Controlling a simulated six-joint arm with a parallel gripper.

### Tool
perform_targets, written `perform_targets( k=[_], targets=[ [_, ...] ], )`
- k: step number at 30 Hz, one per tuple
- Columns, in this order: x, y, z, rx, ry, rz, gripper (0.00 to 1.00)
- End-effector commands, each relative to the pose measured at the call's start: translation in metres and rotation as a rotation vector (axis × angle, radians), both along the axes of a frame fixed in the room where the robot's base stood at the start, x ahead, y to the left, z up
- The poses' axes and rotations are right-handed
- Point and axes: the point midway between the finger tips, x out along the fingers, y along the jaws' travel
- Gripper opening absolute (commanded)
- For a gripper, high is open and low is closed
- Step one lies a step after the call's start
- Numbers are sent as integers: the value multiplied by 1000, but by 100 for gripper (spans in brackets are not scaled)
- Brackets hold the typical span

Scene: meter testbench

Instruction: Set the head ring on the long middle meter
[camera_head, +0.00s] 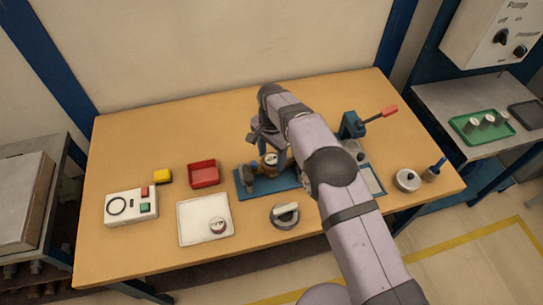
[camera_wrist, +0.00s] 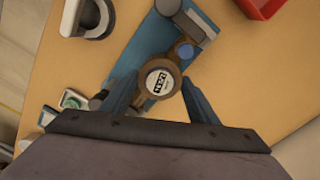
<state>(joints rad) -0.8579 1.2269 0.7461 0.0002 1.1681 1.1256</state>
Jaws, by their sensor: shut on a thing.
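A brass-brown meter with a round white dial stands over the blue bench fixture (camera_head: 290,182), in the middle of the table. In the wrist view the white dial (camera_wrist: 161,82) faces up at me, with a dark brown ring (camera_wrist: 146,97) around it. My gripper (camera_wrist: 161,84) has one blue finger on each side of this ring and is shut on it; it also shows in the head view (camera_head: 268,150). The ring surrounds the dial as seen from above. I cannot tell whether it is seated or held just above. My arm hides part of the fixture.
A blue clamp with red lever (camera_head: 352,124) stands right.

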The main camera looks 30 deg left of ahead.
Motion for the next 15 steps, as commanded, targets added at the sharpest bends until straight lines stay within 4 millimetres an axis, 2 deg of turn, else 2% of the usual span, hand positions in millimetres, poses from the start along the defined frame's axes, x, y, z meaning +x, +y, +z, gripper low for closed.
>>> perform_targets(
  k=[10,11,12,13,15],
  targets=[
    [0,0,0,1,0,0,31],
    [0,0,0,1,0,0,57],
    [0,0,0,1,0,0,66],
    [0,0,0,1,0,0,74],
    [0,0,0,0,0,0,76]
  ],
)
